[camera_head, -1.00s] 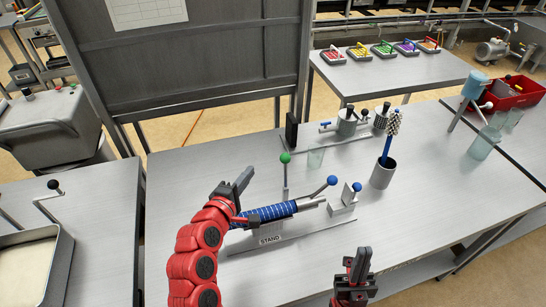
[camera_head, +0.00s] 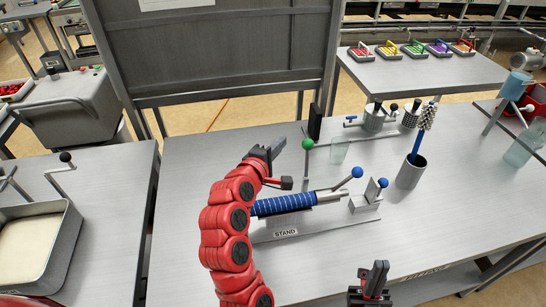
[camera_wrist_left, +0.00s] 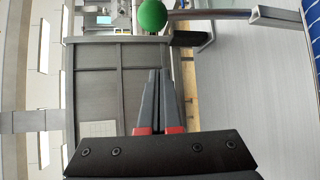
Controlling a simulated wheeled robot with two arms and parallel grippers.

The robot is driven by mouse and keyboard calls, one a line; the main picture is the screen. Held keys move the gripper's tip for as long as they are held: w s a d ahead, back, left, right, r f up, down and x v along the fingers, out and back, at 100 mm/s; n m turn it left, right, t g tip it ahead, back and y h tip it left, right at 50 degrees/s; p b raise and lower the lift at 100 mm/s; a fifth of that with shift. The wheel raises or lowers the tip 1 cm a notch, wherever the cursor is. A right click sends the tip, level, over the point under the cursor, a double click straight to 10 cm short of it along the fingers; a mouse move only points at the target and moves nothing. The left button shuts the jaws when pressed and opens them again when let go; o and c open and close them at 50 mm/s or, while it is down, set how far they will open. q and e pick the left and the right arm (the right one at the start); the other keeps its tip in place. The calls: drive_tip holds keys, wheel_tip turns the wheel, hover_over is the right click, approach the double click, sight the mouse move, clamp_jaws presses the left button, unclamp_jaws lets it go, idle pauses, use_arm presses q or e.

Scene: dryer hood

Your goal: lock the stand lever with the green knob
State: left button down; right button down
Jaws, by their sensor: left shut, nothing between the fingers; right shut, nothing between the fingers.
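The green knob (camera_head: 307,144) tops a thin upright lever on the stand (camera_head: 318,229), whose label reads STAND. A blue-wrapped cylinder (camera_head: 283,204) lies along the stand. My left gripper (camera_head: 277,148) is shut and empty, just left of the green knob and apart from it. In the left wrist view its shut fingers (camera_wrist_left: 159,92) point toward the green knob (camera_wrist_left: 152,16), which shows at the top edge. My right gripper (camera_head: 377,276) is shut and empty at the front of the table, well away from the stand.
Two blue-knobbed levers (camera_head: 357,173) (camera_head: 383,183) stand at the right of the stand. A grey cup with a brush (camera_head: 410,172), a clear glass (camera_head: 339,150) and a dark upright block (camera_head: 315,121) are nearby. The table's front left is clear.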

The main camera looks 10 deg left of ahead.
sight(307, 157)
use_arm(q)
drive_tip(key=d+p, duration=0.3)
drive_tip(key=d, duration=0.1)
drive_tip(key=shift+s+r, duration=0.15)
drive_tip(key=shift+r, duration=0.1)
drive_tip(key=shift+f, duration=0.1)
